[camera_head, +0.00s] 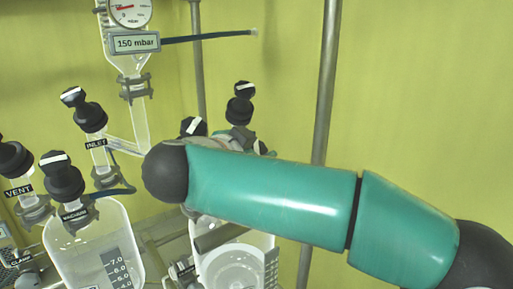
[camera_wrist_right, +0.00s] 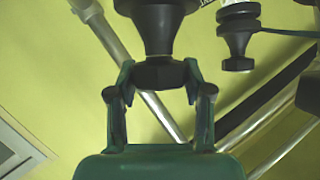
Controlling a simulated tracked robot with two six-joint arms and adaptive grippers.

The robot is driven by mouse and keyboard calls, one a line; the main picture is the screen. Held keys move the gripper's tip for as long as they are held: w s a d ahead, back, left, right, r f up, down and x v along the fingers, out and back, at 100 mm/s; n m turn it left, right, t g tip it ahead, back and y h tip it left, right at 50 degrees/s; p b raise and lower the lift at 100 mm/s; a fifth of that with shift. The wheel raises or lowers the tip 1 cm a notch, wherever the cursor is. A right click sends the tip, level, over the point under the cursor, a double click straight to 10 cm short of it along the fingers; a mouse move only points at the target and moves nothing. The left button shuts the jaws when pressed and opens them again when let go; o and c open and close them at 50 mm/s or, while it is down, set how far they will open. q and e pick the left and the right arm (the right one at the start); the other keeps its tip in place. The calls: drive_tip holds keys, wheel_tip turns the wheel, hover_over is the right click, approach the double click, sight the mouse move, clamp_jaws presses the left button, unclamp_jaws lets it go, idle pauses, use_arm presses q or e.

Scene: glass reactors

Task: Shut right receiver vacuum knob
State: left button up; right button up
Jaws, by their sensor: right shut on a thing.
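My right gripper (camera_wrist_right: 159,78) is shut on a black knob (camera_wrist_right: 160,74) in the right wrist view, one finger on each side of it. A wider black valve body joins the knob above. My teal right arm crosses the head view and hides the gripper and the held knob there, so I cannot read a label on it. The right receiver (camera_head: 232,268) is a clear graduated vessel partly behind my arm. A black knob with a white mark (camera_head: 193,126) shows just above my wrist, and another (camera_head: 243,89) stands behind it. My left gripper is not in view.
The left receiver (camera_head: 95,252) carries black knobs labelled VACUUM (camera_head: 55,160) and VENT (camera_head: 14,158). The INLET knob (camera_head: 74,96) is above them. A 150 mbar gauge (camera_head: 127,10) hangs at the top. A metal post (camera_head: 326,80) stands behind my arm.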

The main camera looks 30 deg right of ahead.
drive_tip(key=m+g, duration=0.4)
drive_tip(key=g, duration=0.1)
drive_tip(key=shift+m, duration=0.3)
idle(0.4)
drive_tip(key=o, duration=1.2)
drive_tip(key=shift+c, duration=0.2)
